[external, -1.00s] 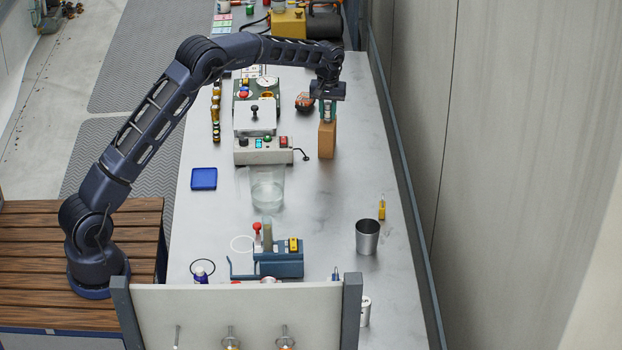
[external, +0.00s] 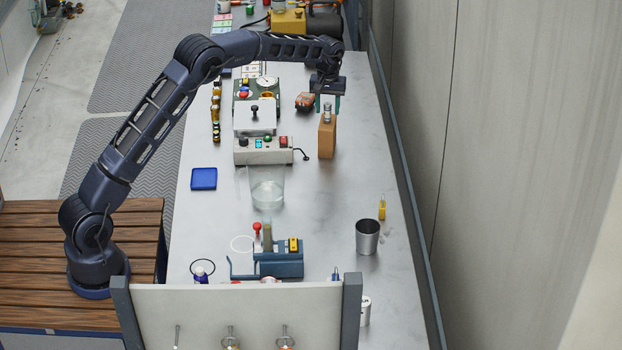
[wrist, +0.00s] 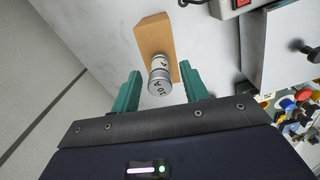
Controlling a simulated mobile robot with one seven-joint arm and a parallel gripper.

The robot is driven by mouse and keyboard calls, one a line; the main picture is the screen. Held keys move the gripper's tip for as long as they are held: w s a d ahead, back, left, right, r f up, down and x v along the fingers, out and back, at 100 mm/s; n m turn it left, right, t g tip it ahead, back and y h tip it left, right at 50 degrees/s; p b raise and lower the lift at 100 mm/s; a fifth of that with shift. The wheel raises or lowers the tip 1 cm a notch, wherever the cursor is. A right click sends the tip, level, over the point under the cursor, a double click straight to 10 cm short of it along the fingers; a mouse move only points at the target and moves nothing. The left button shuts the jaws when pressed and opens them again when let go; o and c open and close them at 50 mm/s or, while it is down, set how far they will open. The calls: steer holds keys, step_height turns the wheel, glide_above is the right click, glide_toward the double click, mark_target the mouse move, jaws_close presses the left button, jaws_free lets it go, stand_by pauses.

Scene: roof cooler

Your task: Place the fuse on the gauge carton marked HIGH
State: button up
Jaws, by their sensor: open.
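The fuse (wrist: 159,79), a small silvery cylinder with a marking like "10 A", stands on the brown carton (wrist: 154,36) in the wrist view. In the external view the fuse (external: 327,112) is upright on top of the carton (external: 327,139). No marking on the carton is readable from these views. My gripper (external: 328,103) is open just above the carton. In the wrist view its green fingers (wrist: 158,88) are apart on either side of the fuse, with gaps, and not holding it.
A control box (external: 263,151) with buttons and a lidded device stand left of the carton. A clear beaker (external: 267,188), a metal cup (external: 367,237) and a blue fixture (external: 280,262) are nearer the camera. The bench between the carton and cup is clear.

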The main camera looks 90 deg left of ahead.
mark_target(328, 104)
step_height(328, 104, up, 10)
steer(key=shift+r, duration=0.1)
stand_by(0.4)
steer(key=s+d+r+m+t, duration=0.1)
steer(key=s+d+r+m, duration=0.15)
steer(key=d+r, duration=0.45)
steer(key=s+d+r+m, duration=0.1)
steer(key=s+d+r, duration=0.25)
steer(key=d, duration=0.65)
steer(key=s+d+r+m+t, duration=0.1)
steer(key=s+d+r+m, duration=0.1)
steer(key=d+r, duration=0.5)
steer(key=s+d+r+m, duration=0.2)
steer(key=s+d+m, duration=0.2)
steer(key=s+d, duration=1.1)
steer(key=s+d+f+m+t, duration=0.1)
steer(key=s+d+f+m, duration=0.1)
steer(key=s+d, duration=0.3)
steer(key=s+d+f+m, duration=0.2)
steer(key=s+d+f, duration=0.3)
steer(key=s, duration=0.5)
steer(key=s+d+f+m+t, duration=0.1)
steer(key=s+d+f+m, duration=0.1)
steer(key=s+d, duration=0.4)
steer(key=shift+s+d+f+t, duration=0.3)
steer(key=shift+s+f, duration=0.5)
steer(key=shift+s, duration=0.25)
